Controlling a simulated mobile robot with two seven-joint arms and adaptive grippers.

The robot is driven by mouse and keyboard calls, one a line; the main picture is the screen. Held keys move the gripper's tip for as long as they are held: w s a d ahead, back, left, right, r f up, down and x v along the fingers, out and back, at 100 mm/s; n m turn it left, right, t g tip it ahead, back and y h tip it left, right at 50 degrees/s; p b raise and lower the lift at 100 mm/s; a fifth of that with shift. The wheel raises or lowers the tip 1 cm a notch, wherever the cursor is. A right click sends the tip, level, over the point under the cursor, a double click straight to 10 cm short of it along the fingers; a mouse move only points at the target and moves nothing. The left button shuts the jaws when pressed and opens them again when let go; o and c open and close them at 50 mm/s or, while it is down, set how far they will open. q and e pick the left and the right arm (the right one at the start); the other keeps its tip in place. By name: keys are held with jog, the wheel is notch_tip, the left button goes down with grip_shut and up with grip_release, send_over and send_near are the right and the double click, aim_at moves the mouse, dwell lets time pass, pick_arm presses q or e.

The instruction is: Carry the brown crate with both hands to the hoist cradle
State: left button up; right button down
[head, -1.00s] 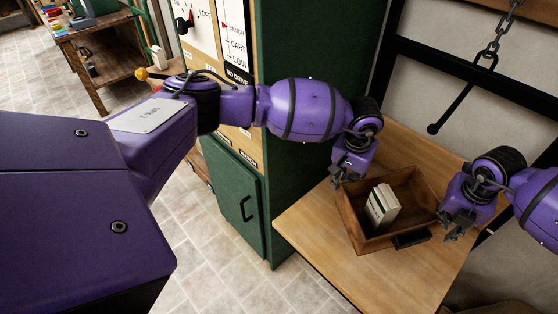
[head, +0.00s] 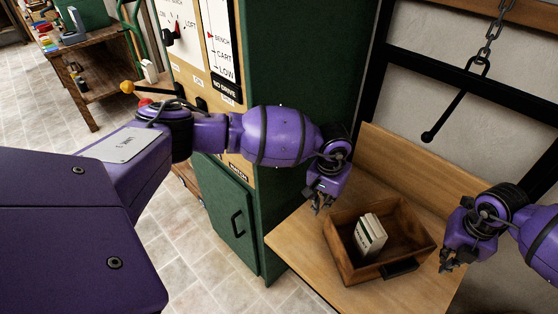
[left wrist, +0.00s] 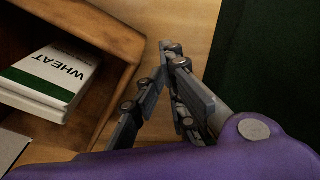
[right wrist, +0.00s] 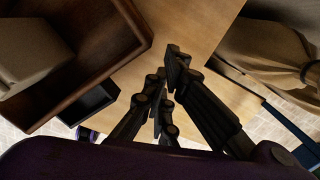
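The brown crate (head: 342,256) sits upright on a light wooden platform (head: 290,236) with a back board; it holds white blocks (head: 370,236) with a green band, lettered WHEAT in the left wrist view (left wrist: 55,72). A dark handle (head: 400,269) is on its near side. My left gripper (head: 322,206) is empty just outside the crate's left corner, its fingers apart in the head view. My right gripper (head: 447,264) is empty just outside the right side, and its fingers look parted. Whether the platform is the hoist cradle I cannot tell.
A chain with a dark hook (head: 455,100) hangs behind the platform before a black frame. A green cabinet (head: 290,100) with a marked lever panel stands left of it. A tied sack (right wrist: 270,55) shows in the right wrist view. A workbench (head: 90,70) stands far left.

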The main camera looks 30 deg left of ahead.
pick_arm(q)
jog(key=shift+o, duration=0.9)
jog(key=shift+a+f, duration=0.2)
jog(key=shift+a, duration=0.15)
pick_arm(e)
jog(key=shift+d+f, duration=0.15)
jog(key=shift+d, duration=0.15)
jog(key=c, duration=1.9)
grip_release()
jog(key=shift+d, duration=0.1)
jog(key=shift+c, duration=0.2)
pick_arm(q)
jog(key=shift+r, duration=0.1)
notch_tip(320, 180, up, 12)
jog(key=s, duration=0.1)
pick_arm(e)
notch_tip(320, 180, up, 12)
jog(key=s, duration=0.1)
pick_arm(q)
jog(key=shift+s+f, duration=0.1)
jog(key=shift+f, duration=0.1)
